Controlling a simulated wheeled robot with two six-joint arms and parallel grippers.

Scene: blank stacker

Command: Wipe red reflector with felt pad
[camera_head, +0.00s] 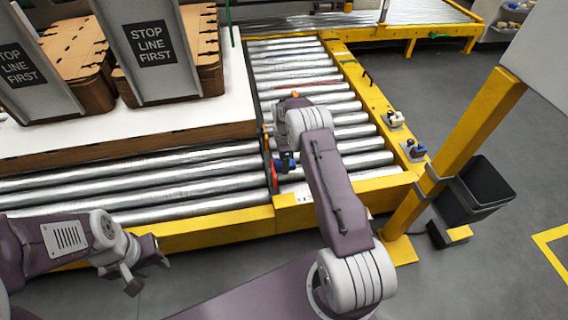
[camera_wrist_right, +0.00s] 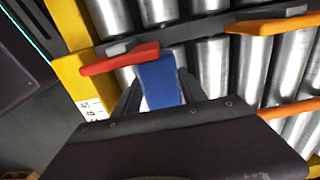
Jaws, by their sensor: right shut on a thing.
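The blue felt pad (camera_wrist_right: 160,84) is held between the two fingers of my right gripper (camera_wrist_right: 160,92) in the right wrist view. Its far end is right at the red reflector (camera_wrist_right: 118,59), which sticks out from a dark rail; I cannot tell whether they touch. In the head view the pad (camera_head: 287,165) shows as a small blue patch below my right wrist, and the reflector (camera_head: 274,176) is a thin red piece beside it. My left gripper (camera_head: 148,271) is open and empty at the lower left, in front of the conveyor.
An orange piece (camera_wrist_right: 268,25) sits farther along the same rail. Silver rollers (camera_head: 200,185) lie in a yellow frame (camera_head: 245,222). A pallet with cartons (camera_head: 75,55) and stop-line signs stands at the left. A yellow post (camera_head: 455,150) and black bin (camera_head: 485,190) are at the right.

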